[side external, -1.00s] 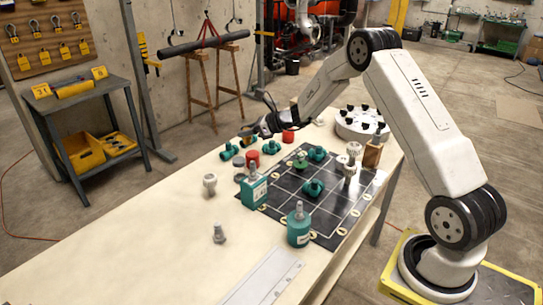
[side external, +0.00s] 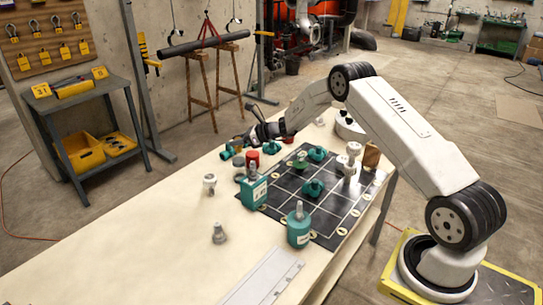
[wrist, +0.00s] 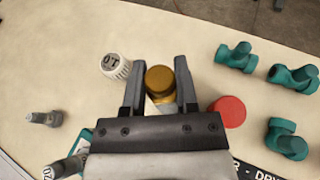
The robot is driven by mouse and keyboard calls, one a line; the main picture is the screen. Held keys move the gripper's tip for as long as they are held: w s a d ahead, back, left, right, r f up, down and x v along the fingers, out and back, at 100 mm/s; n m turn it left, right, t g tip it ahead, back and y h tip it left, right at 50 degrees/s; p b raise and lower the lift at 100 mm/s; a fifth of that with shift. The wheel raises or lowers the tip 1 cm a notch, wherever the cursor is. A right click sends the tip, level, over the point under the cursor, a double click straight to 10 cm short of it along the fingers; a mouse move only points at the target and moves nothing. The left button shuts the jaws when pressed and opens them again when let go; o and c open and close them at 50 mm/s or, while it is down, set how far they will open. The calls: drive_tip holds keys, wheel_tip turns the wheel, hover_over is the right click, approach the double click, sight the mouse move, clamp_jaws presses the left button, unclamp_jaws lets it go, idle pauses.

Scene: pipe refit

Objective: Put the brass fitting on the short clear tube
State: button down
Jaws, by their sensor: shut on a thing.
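My gripper (wrist: 160,85) is shut on the brass fitting (wrist: 160,80), a short gold-brown cylinder held between the two dark fingers in the wrist view. A pale patch shows just below the fitting between the fingers; I cannot tell whether it is the clear tube or the table. In the side view my gripper (side external: 246,139) is low over the far left part of the table, close to a teal fitting (side external: 226,153). The brass fitting is too small and covered to make out there. I cannot pick out the short clear tube for sure in either view.
A white ribbed knob (wrist: 116,66) stands close left of the fingers, and a red cap (wrist: 228,111) close right. Teal fittings (wrist: 236,57) lie further right.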

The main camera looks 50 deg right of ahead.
sight(240, 148)
drive_tip(key=shift+w+f, duration=0.15)
drive_tip(key=shift+f, duration=1.6)
drive_tip(key=shift+f, duration=0.15)
drive_tip(key=shift+c, duration=1.9)
unclamp_jaws()
drive_tip(key=shift+s+d+r, duration=0.25)
drive_tip(key=shift+r, duration=0.05)
drive_tip(key=v, duration=1.1)
drive_tip(key=shift+s+r, duration=0.1)
